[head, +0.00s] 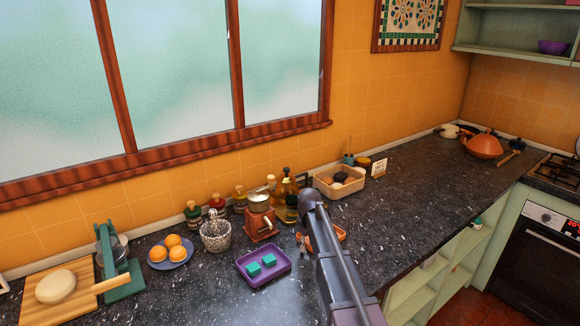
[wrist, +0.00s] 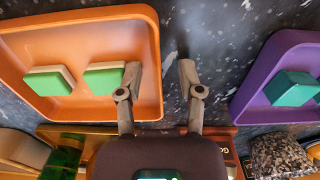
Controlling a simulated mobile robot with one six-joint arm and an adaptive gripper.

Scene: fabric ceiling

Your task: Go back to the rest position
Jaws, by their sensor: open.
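My gripper (wrist: 160,76) is open and empty in the wrist view, its two fingers apart. The left finger shows in front of an orange tray (wrist: 150,52), and its tip overlaps one green-topped block (wrist: 104,79); I cannot tell whether they touch. A second green-topped block (wrist: 49,82) lies in the same tray. The right finger is over the dark counter. In the head view my arm reaches over the counter and mostly hides the orange tray (head: 341,235); the gripper (head: 303,241) is partly hidden there too.
A purple tray (head: 243,264) with two teal cubes (head: 261,264) stands left of my arm. Oranges on a blue plate (head: 171,260) are at left. The counter at right (head: 425,190) is clear.

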